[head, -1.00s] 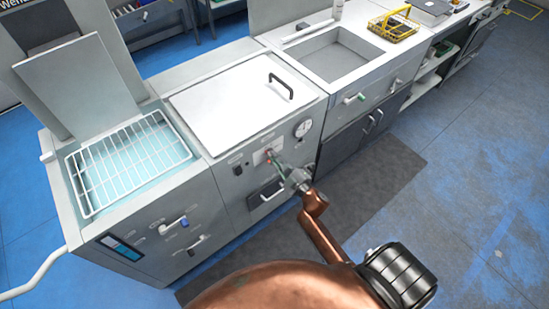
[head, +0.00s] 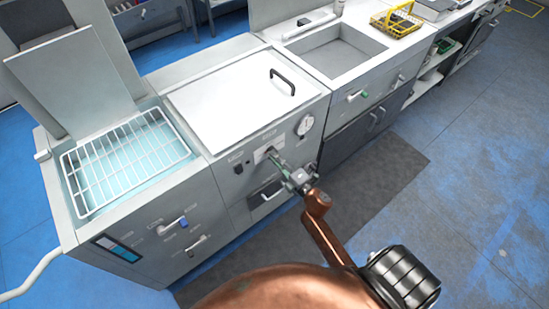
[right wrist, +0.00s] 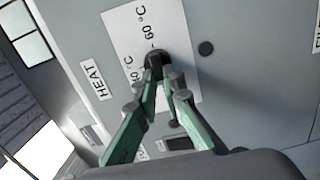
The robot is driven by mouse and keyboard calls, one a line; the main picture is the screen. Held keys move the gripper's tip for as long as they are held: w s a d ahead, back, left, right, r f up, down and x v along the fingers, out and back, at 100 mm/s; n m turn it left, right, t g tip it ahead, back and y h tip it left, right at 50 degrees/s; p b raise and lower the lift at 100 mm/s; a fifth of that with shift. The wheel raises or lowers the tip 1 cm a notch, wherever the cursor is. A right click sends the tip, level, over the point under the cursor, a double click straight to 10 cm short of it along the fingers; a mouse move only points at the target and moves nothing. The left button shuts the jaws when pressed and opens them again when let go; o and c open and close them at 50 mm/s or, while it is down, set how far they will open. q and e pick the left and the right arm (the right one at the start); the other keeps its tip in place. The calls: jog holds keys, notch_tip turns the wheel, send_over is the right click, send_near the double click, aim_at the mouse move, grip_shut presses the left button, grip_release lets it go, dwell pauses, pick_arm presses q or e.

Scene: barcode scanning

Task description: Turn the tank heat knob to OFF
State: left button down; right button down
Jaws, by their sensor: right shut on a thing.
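The tank heat knob (right wrist: 156,58) is small and black, on a white plate (right wrist: 180,30) next to a HEAT label. Marks reading "60 °C" and another, partly covered temperature show on the plate. My right gripper (right wrist: 160,74) is shut on the knob, its green fingers either side of it. I see no OFF mark; part of the plate is hidden by the fingers. In the head view my right gripper (head: 278,160) reaches the front panel of the lidded tank (head: 240,185). My left gripper is not in view.
A handle (head: 265,194) is below. The lid (head: 230,105) covers the tank. Floor in front is clear.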

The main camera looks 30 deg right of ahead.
jog(key=shift+f+n, duration=0.1)
jog(key=shift+n, duration=0.2)
jog(key=c, duration=2)
grip_release()
jog(key=shift+c, duration=0.2)
jog(key=s, duration=1.2)
jog(key=shift+d, duration=0.45)
